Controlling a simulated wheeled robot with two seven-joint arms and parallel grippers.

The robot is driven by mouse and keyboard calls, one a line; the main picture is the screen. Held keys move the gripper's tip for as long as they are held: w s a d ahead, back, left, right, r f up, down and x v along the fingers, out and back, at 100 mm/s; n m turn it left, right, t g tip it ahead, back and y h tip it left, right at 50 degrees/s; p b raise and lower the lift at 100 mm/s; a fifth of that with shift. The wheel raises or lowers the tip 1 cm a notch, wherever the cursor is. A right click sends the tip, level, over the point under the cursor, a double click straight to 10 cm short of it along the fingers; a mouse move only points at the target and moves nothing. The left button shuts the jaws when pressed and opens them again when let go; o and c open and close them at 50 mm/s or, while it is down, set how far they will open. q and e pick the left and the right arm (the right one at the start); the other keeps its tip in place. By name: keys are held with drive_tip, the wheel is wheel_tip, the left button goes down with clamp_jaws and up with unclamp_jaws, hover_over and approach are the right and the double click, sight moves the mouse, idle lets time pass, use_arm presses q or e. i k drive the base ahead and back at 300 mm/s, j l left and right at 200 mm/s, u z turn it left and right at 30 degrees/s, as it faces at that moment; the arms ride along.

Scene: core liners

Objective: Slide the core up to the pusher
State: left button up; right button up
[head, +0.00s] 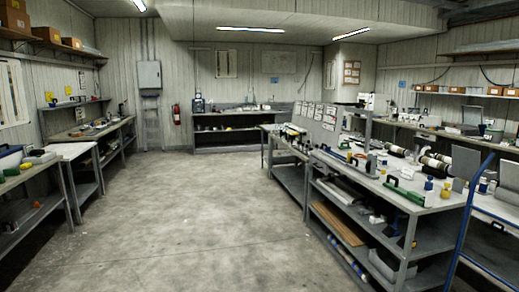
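I see no gripper of mine in the head view. Several dark and pale cylinders that look like core liners (435,163) lie on the right-hand workbench (400,197), towards its far right side. They are small and partly overlap other items, so I cannot tell which is the core. A green part with a dark handle (404,192) sits near the bench's front edge. I cannot make out which item is the pusher, or any gap between it and a core.
The concrete floor (190,215) is clear in the middle. A blue rail (471,225) stands close at the right. Benches line the left (72,152) and back walls (237,113). A red extinguisher (176,113) hangs at the back. Lower shelves of the right bench hold boards and boxes.

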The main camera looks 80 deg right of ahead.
sight(442, 158)
drive_tip(key=z, duration=4.15)
drive_tip(key=i+l+z, duration=0.75)
drive_tip(key=i, duration=0.25)
drive_tip(key=i+z, duration=0.4)
drive_tip(key=i, duration=5.15)
drive_tip(key=i+l+u, duration=0.1)
drive_tip(key=i, duration=0.35)
drive_tip(key=i+l+u, duration=0.15)
drive_tip(key=i, duration=0.3)
drive_tip(key=i+l+u, duration=0.1)
drive_tip(key=i, duration=0.35)
drive_tip(key=i+l+u, duration=0.15)
drive_tip(key=i, duration=0.3)
drive_tip(key=i+j+u, duration=0.15)
drive_tip(key=i+u, duration=0.3)
drive_tip(key=i+j+u, duration=0.1)
drive_tip(key=u, duration=0.35)
drive_tip(key=i+l+u, duration=0.15)
drive_tip(key=i+u, duration=0.3)
drive_tip(key=i+l+u, duration=0.15)
drive_tip(key=i+u, duration=0.3)
drive_tip(key=k, duration=0.1)
